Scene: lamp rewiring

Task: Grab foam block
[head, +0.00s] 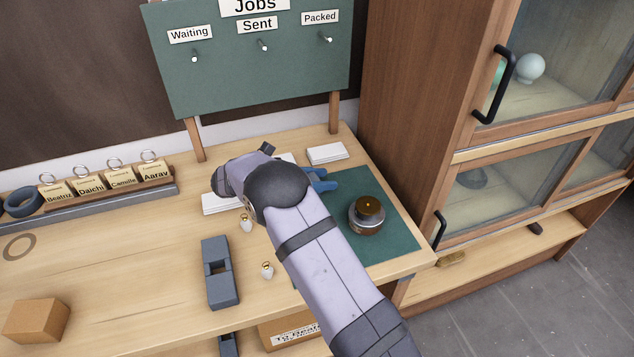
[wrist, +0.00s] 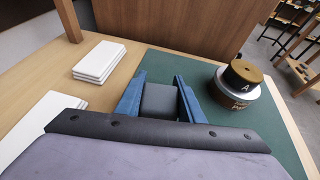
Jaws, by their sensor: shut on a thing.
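My gripper (wrist: 160,98) is over the green mat in the wrist view, its two blue fingers either side of a dark grey block (wrist: 160,103), which looks like the foam block. The gripper is shut on it. I cannot tell whether the block rests on the mat or is just above it. In the head view the blue fingertips (head: 322,183) show past my wrist near the mat's left edge; the held block is hidden there.
A round brown-topped tin (head: 367,214) stands on the green mat (head: 401,240), right of my gripper. White card stacks (head: 326,153) lie behind. A grey slotted block (head: 220,271), small bulbs (head: 267,270) and a brown box (head: 36,320) are left. A glass-fronted cabinet (head: 420,100) stands right.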

